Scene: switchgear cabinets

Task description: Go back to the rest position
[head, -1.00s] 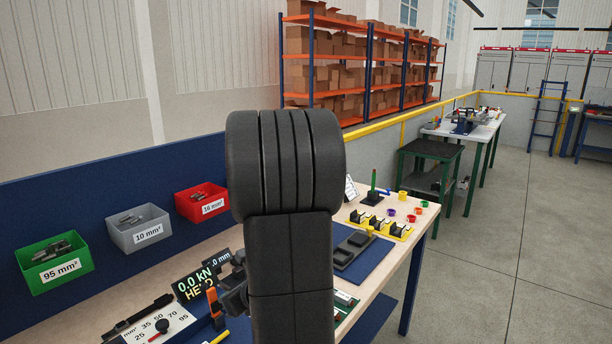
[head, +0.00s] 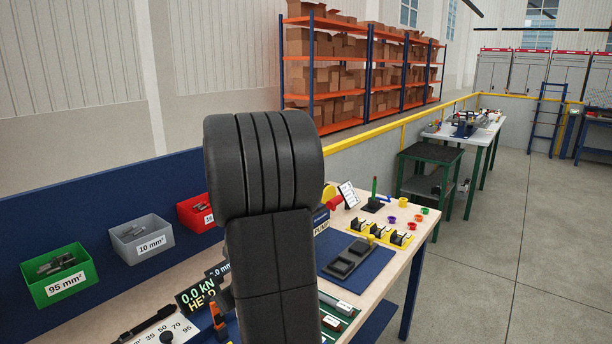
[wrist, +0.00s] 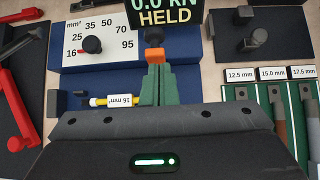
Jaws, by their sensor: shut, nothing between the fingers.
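My gripper (wrist: 158,74) shows in the wrist view as two green fingers closed together, with nothing between them. An orange piece shows just beyond the fingertips. The fingers are above the workbench, in front of a display reading "0.0 kN HELD" (wrist: 164,14). A white and yellow piece marked "16 mm²" (wrist: 113,101) lies to the left of the fingers. In the head view, my dark arm stands upright in the middle and the gripper is hidden. The display also shows there (head: 199,296), left of my arm.
Green (head: 60,277), grey (head: 142,240) and red (head: 197,214) bins hang along the blue back panel. A blue mat (head: 378,262) and yellow holders (head: 392,236) lie on the bench to the right. A size board (wrist: 103,42) and tool slots (wrist: 268,92) flank the gripper. Open floor lies right.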

